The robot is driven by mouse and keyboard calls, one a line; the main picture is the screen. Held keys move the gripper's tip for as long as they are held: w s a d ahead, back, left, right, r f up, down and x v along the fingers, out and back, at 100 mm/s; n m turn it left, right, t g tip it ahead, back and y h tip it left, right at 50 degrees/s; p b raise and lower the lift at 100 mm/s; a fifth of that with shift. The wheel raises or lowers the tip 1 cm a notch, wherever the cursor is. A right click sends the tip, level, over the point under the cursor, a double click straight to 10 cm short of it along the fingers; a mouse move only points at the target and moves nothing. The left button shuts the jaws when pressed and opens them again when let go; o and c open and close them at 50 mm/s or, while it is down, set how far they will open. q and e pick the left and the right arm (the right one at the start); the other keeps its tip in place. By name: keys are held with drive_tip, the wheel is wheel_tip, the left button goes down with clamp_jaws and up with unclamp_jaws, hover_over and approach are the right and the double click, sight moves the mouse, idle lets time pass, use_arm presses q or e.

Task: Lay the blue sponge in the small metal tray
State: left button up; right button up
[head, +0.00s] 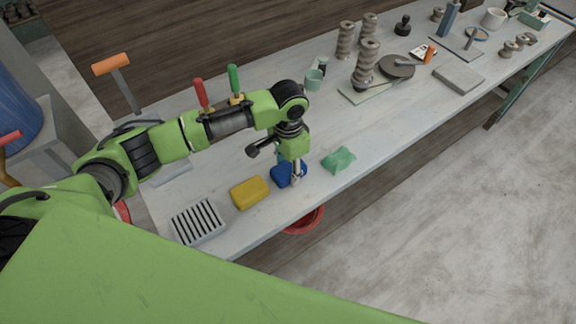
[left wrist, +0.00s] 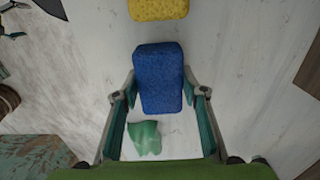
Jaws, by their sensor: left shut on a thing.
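The blue sponge (head: 283,176) is on or just above the table near its front edge; I cannot tell if it touches. My left gripper (head: 291,176) points down and is shut on it. In the left wrist view the blue sponge (left wrist: 158,75) sits between the two fingers of the gripper (left wrist: 160,94). A grey slotted tray-like thing (head: 198,222) lies at the table's near left corner. A flat pale grey piece (head: 172,175), partly hidden by my left arm, lies behind it; I cannot tell which is the small metal tray. My right gripper is not in view.
A yellow sponge (head: 250,192) lies between the blue sponge and the slotted thing. A crumpled green cloth (head: 339,160) lies just right of the gripper. A red bucket (head: 304,220) is below the table edge. Stacked clay pieces (head: 366,62) stand farther back.

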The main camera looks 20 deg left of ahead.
sight(288, 168)
use_arm(q)
drive_tip(key=o, duration=1)
drive_tip(key=shift+f, duration=0.15)
wheel_tip(288, 168, up, 12)
drive_tip(key=shift+r+b, duration=0.2)
drive_tip(key=shift+b, duration=1.05)
drive_tip(key=shift+d+f, duration=0.1)
